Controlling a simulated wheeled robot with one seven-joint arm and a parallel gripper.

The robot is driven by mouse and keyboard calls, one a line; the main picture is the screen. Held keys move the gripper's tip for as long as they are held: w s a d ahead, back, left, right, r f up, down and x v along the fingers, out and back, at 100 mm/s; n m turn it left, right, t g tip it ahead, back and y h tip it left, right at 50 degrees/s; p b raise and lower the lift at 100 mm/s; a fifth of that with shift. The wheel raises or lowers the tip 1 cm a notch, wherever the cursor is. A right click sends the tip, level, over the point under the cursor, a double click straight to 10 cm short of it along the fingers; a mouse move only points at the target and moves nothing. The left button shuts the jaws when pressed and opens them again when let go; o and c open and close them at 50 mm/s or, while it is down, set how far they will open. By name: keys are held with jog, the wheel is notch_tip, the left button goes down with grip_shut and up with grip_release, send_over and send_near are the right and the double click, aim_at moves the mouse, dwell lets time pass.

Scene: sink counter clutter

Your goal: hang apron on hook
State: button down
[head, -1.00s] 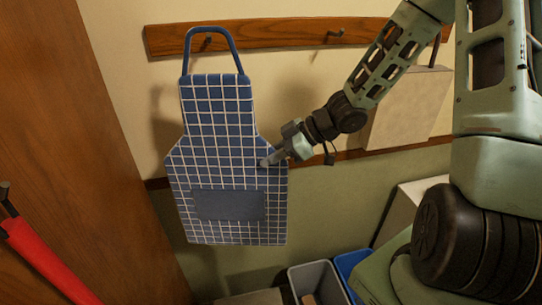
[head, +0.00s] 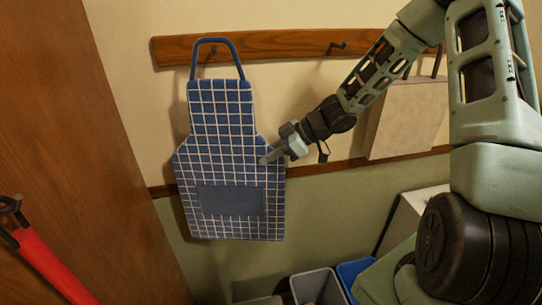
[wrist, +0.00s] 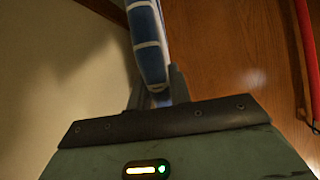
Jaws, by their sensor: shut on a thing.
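The apron (head: 215,120), blue with a white grid and a plain blue pocket, is upright in front of the wall in the head view. Its blue neck loop (head: 212,41) is in front of the wooden rail, around the left hook (head: 213,55) as seen from here. I cannot tell whether the loop bears on that hook. My gripper (head: 268,156) is shut on the apron's right edge, below the bib. In the wrist view, the apron's edge (wrist: 148,45) runs up from between my fingers (wrist: 160,92).
The rail (head: 280,45) has another hook (head: 338,46) to the right. A pale bag (head: 405,118) hangs right of that. A wooden door (head: 80,130) with a red object (head: 50,265) is at left. Grey (head: 318,285) and blue (head: 352,270) bins stand below.

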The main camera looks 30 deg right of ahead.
jog(key=shift+w+d+f, duration=0.1)
jog(key=shift+w+d, duration=0.05)
jog(key=shift+w, duration=0.35)
jog(key=shift+w+d, duration=0.15)
jog(key=shift+w, duration=0.3)
jog(key=shift+w+d+f+p, duration=0.2)
jog(key=shift+w+f+p, duration=0.3)
jog(key=shift+f, duration=0.25)
jog(key=shift+w, duration=0.1)
jog(key=c, duration=1.2)
grip_release()
jog(key=shift+f, duration=0.1)
jog(key=b+v, duration=0.3)
jog(key=v, duration=1.4)
jog(key=shift+d, duration=0.15)
